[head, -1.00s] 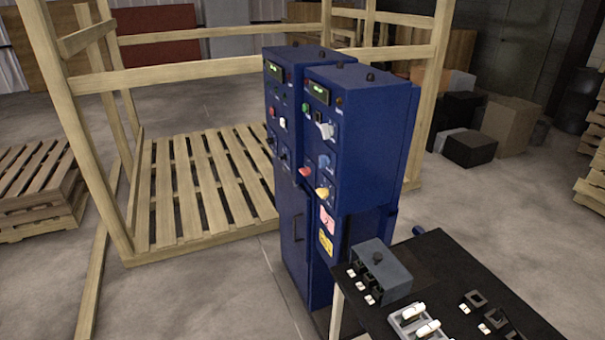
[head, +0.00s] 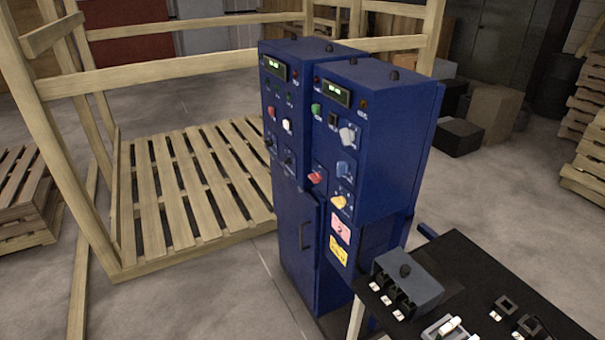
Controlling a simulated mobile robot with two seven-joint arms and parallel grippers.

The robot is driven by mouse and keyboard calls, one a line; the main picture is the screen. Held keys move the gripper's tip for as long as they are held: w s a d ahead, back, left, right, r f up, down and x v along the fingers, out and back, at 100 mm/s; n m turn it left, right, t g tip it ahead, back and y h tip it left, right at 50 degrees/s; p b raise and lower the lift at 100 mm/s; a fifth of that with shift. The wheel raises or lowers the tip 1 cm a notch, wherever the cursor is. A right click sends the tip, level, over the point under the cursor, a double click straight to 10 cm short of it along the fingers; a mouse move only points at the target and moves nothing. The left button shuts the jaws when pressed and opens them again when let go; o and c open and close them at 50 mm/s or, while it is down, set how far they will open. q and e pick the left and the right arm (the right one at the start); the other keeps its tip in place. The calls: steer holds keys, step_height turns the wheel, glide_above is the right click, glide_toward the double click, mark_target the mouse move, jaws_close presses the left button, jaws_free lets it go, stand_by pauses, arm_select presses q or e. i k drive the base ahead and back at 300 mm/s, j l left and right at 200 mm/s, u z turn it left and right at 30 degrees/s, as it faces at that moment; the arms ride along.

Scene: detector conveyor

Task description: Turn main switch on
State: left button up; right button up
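Two blue control cabinets stand side by side in the middle of the head view. The right cabinet (head: 385,140) has a lit green display (head: 337,93), a green button (head: 316,110), a white knob (head: 347,134), a blue knob (head: 345,169), a red knob (head: 316,178) and a yellow knob (head: 339,201). The left cabinet (head: 296,235) has a display (head: 274,68), a red button (head: 271,112), a white button (head: 288,125) and dark knobs. The labels are too small to read, so I cannot tell which control is the main switch. Neither gripper shows.
A black table (head: 455,270) at the lower right carries a grey box (head: 408,279) and several small switches. A wooden frame with a slatted pallet floor (head: 190,190) stands behind and left of the cabinets. Dark boxes (head: 458,137) and stacked pallets (head: 590,170) are at the right.

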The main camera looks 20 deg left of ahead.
mark_target(316, 178)
steer(key=i+j+z, duration=0.1)
steer(key=j, duration=0.25)
steer(key=i+j, duration=0.15)
steer(key=j, duration=0.2)
steer(key=i+j+z, duration=0.15)
steer(key=j, duration=0.2)
steer(key=i+j+z, duration=0.15)
steer(key=j, duration=0.35)
steer(key=i+j+z, duration=0.1)
steer(key=j, duration=0.4)
steer(key=i+j+z, duration=0.15)
steer(key=i+j, duration=0.15)
steer(key=j, duration=0.25)
steer(key=i+j+z, duration=0.15)
steer(key=j, duration=0.35)
steer(key=j+z, duration=0.1)
steer(key=j, duration=0.45)
steer(key=i+j+z, duration=0.15)
steer(key=j, duration=0.45)
